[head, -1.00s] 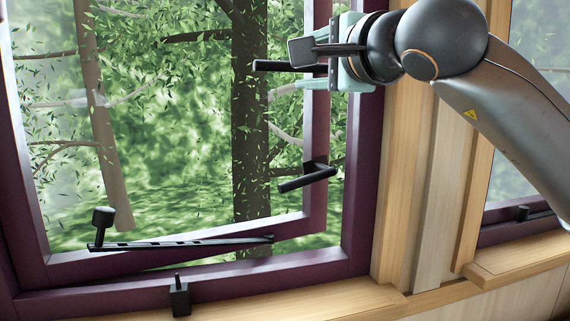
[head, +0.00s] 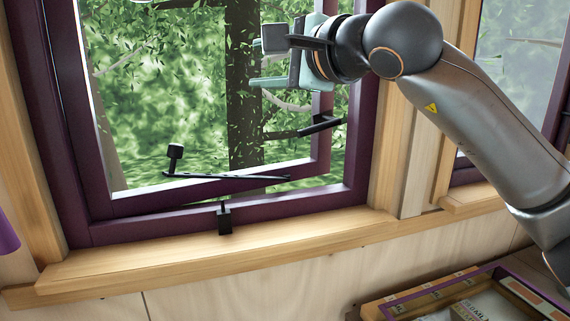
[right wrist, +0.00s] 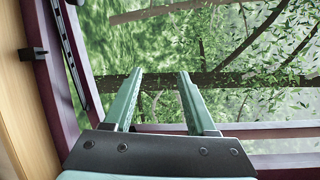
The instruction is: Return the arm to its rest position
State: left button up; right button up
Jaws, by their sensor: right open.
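My right gripper (head: 257,64) is high in the head view, in front of the window, with its pale green fingers pointing left. In the right wrist view its fingers (right wrist: 160,74) are apart, with nothing between them but the trees behind. The right arm (head: 470,115) reaches in from the right, bent at a dark round joint. The purple window sash (head: 321,150) stands ajar from its frame. A black handle (head: 320,126) on the sash is below the gripper and apart from it. My left gripper is out of view.
A black stay bar (head: 225,177) with a knob (head: 175,152) lies along the sash bottom. A black peg (head: 224,220) stands on the lower frame. The wooden sill (head: 150,255) is clear. A purple-edged box (head: 400,300) of printed items is at bottom right.

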jog(key=s+a+f+m+g+y, duration=0.2)
jog(key=f+m+g+y, duration=0.25)
jog(key=f, duration=0.45)
jog(key=s+a+f+m+g+y, duration=0.25)
jog(key=f+m+y, duration=0.25)
jog(key=f, duration=0.4)
jog(key=w+d+f+m+t+h+p, duration=0.1)
jog(key=d+f+m+t+h, duration=0.4)
jog(key=f+m, duration=0.75)
jog(key=w+d+f+m+t+h+p, duration=0.15)
jog(key=d+f+m+t+h, duration=0.45)
jog(key=m, duration=1.1)
jog(key=s+d+f+m+g+h, duration=0.1)
jog(key=s+d+f+m+h, duration=0.25)
jog(key=f, duration=0.55)
jog(key=s+d+f+m+g+h, duration=0.1)
jog(key=s+d+f+m, duration=0.1)
jog(key=d+f+m, duration=0.45)
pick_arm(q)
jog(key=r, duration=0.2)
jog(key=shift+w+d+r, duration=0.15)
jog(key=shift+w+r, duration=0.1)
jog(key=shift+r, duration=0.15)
pick_arm(e)
jog(key=s+d+f+m+g+h, duration=0.2)
jog(key=s+f+m+g, duration=0.4)
jog(key=s+f, duration=1.2)
jog(key=shift+s+d+f+m, duration=0.25)
jog(key=shift+d+m, duration=0.45)
jog(key=shift+m, duration=0.5)
